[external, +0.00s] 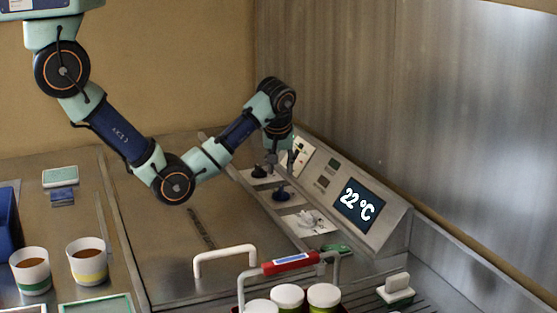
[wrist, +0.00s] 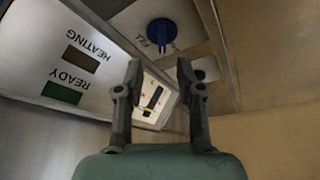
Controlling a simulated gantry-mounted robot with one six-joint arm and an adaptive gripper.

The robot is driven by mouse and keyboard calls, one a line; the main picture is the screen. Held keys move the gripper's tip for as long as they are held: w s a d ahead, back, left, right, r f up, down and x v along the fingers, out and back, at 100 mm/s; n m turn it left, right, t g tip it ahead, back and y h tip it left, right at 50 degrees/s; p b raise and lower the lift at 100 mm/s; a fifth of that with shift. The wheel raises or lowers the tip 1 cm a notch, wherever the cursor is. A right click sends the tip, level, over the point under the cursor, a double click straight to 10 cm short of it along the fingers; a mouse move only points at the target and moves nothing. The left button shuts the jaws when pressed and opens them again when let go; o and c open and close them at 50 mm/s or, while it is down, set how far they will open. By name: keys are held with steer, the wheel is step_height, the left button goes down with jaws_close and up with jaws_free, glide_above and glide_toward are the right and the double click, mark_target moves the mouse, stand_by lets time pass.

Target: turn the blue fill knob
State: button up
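The blue fill knob (wrist: 162,32) sits on a light plate marked FILL, near the top of the wrist view. In the external view the dark blue knob (external: 281,193) is on the sloping panel, between a black knob and a white one. My gripper (wrist: 159,68) is open and empty, its two fingers apart. In the wrist view the knob appears beyond the fingertips, not between them. In the external view my gripper (external: 277,162) hangs over the panel close to the black knob (external: 259,171), above and behind the blue one. I cannot tell whether a finger touches anything.
A console with a 22 °C display (external: 359,205) rises right of the knobs. A white knob (external: 308,219) is in front. A red-handled carrier (external: 290,263) with jars, a white handle (external: 225,250) and two cups (external: 87,262) stand nearer. The steel surface left of the panel is mostly clear.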

mark_target(280, 188)
steer(key=x, duration=0.8)
steer(key=shift+a, duration=0.2)
steer(key=shift+r, duration=0.1)
jaws_close()
